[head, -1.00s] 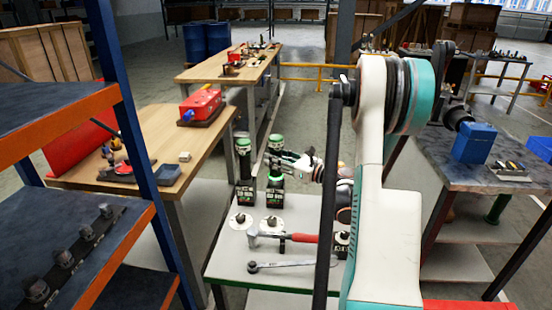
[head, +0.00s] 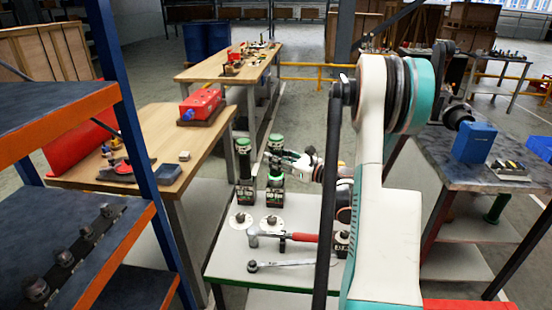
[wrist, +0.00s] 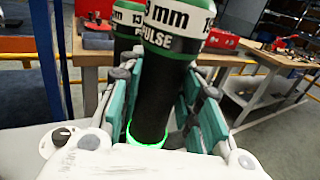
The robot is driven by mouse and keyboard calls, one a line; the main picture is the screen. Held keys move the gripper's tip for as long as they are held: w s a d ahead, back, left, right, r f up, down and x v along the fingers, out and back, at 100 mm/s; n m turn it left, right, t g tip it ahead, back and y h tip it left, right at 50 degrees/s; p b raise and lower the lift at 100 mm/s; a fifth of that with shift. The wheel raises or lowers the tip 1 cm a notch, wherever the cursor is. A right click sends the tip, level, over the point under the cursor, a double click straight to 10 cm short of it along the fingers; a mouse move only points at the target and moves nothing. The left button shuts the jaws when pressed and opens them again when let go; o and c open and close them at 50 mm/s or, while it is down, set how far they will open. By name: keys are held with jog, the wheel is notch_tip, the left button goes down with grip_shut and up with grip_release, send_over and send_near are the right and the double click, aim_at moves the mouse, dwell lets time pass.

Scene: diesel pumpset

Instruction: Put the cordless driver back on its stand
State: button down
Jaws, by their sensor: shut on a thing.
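The cordless driver (head: 276,141) is upright, with a black body and a green and white top. It stands over a black stand (head: 275,197) on the pale workbench; I cannot tell whether it is fully seated. My gripper (head: 274,157) reaches in from the right and is shut on its body. In the wrist view the fingers (wrist: 156,105) lie on both sides of the black driver (wrist: 152,100), which is marked "13 mm" and "PULSE". A green ring glows at its near end. The fingers hide part of its body.
A second, similar driver (head: 243,150) stands upright in its own holder just to the left. An orange and blue shelf (head: 80,265) stands at the left.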

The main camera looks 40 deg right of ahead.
jog(key=shift+f, duration=0.9)
jog(key=c, duration=1.1)
grip_release()
jog(key=v, duration=1.2)
jog(key=shift+f, duration=0.1)
